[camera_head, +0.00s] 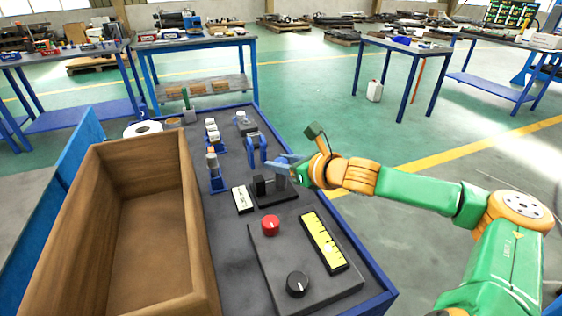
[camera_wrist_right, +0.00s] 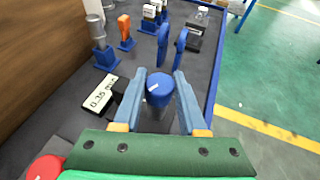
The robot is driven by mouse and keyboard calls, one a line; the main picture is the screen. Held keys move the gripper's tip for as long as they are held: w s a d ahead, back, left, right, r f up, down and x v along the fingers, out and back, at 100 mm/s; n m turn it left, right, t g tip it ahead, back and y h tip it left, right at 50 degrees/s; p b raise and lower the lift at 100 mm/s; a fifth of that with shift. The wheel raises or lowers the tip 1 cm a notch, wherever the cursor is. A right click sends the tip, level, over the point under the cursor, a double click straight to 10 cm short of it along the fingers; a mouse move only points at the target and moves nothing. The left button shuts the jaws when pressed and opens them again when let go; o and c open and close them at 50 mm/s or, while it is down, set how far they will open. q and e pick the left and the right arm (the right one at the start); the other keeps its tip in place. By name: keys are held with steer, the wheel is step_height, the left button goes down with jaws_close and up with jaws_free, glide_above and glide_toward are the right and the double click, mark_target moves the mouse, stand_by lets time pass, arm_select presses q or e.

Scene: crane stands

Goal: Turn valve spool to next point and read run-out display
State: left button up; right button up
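A dark stand (camera_head: 272,190) on the bench holds what looks like the valve spool, mostly hidden by my right gripper. In the wrist view a blue round end piece (camera_wrist_right: 159,89), likely of the spool, sits between the fingers of my right gripper (camera_wrist_right: 160,76). The fingers are apart, one on each side of it; whether they touch it I cannot tell. In the head view my right gripper (camera_head: 281,169) reaches in from the right over the stand. A white display plate (camera_head: 242,199) lies left of the stand; its tilted dark digits (camera_wrist_right: 101,94) are hard to read. My left gripper is out of view.
A large open wooden box (camera_head: 190,205) stands at left. A panel (camera_head: 258,258) with a red button (camera_head: 270,225), black knob (camera_head: 297,284) and yellow strip (camera_head: 324,242) is at the front. Blue holders (camera_head: 216,180) and blue upright brackets (camera_head: 257,150) stand beyond. Floor right of the bench is clear.

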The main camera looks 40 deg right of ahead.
jaws_close()
steer(key=shift+a+r+m+h+p, duration=0.1)
steer(key=shift+r+m+h+p, duration=0.1)
steer(key=shift+m+h+p, duration=0.35)
steer(key=m+g+h+p, duration=0.1)
steer(key=m+h+p, duration=0.3)
steer(key=p, duration=0.1)
steer(key=m+g+h+p, duration=0.2)
steer(key=m+h+p, duration=0.2)
steer(key=h+p, duration=0.1)
steer(key=shift+r+p, duration=0.15)
steer(key=shift+p, duration=0.55)
steer(key=shift+m+g+h+p, duration=0.8)
steer(key=shift+m+g+h, duration=0.2)
steer(key=shift+m, duration=0.25)
steer(key=shift+f+m+g+h+p, duration=0.3)
steer(key=shift+m+g+h, duration=0.45)
steer(key=shift+m+g, duration=0.45)
steer(key=o, duration=0.7)
jaws_free()
